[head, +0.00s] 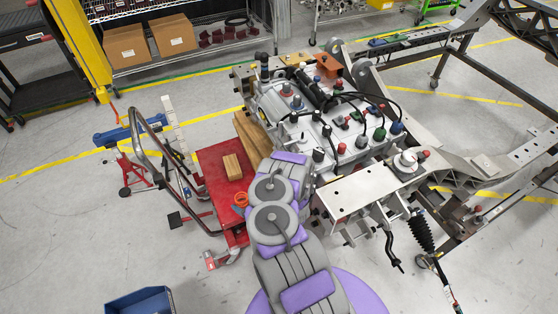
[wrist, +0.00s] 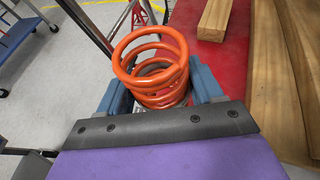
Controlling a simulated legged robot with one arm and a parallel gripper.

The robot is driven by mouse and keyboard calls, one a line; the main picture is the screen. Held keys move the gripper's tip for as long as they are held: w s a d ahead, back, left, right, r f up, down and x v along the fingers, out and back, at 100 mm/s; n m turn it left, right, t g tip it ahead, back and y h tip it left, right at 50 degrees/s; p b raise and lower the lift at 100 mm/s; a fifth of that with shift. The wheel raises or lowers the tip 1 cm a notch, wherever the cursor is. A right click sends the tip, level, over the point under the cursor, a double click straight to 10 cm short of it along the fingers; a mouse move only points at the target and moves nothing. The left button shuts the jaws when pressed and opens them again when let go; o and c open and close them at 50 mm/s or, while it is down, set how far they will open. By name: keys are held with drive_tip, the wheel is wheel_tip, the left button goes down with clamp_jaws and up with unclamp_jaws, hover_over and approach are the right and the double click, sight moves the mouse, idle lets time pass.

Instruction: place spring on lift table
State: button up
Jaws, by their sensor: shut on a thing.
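The orange coil spring (wrist: 152,68) is between the two blue-grey fingers of my gripper (wrist: 160,88) in the wrist view. My gripper is shut on it. The lift table also shows in the wrist view (wrist: 225,62), beyond and to the right of the spring. I cannot tell whether the spring touches the table top. In the head view my arm hides my gripper's fingers.
A small wooden block (head: 232,167) lies on the lift table. Wooden planks (head: 252,132) lie along its right side. The cart's curved handle (head: 150,160) rises on the left. The chassis with its engine block (head: 320,120) stands to the right. A blue bin (head: 140,300) is at the lower left.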

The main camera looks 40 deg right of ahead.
drive_tip(key=s+f, duration=0.3)
drive_tip(key=f, duration=0.2)
drive_tip(key=w+b, duration=0.1)
drive_tip(key=w, duration=0.4)
drive_tip(key=w+d+f+b, duration=0.1)
drive_tip(key=w+b, duration=0.1)
drive_tip(key=w, duration=0.3)
drive_tip(key=w+f+b, duration=0.1)
drive_tip(key=w+b, duration=0.1)
drive_tip(key=w, duration=0.3)
drive_tip(key=shift+w+d, duration=0.2)
wheel_tip(320, 180, down, 4)
drive_tip(key=shift+w+d+r+b, duration=0.1)
drive_tip(key=shift+b, duration=0.65)
drive_tip(key=shift+r, duration=0.1)
drive_tip(key=o, duration=1.5)
drive_tip(key=shift+o, duration=0.2)
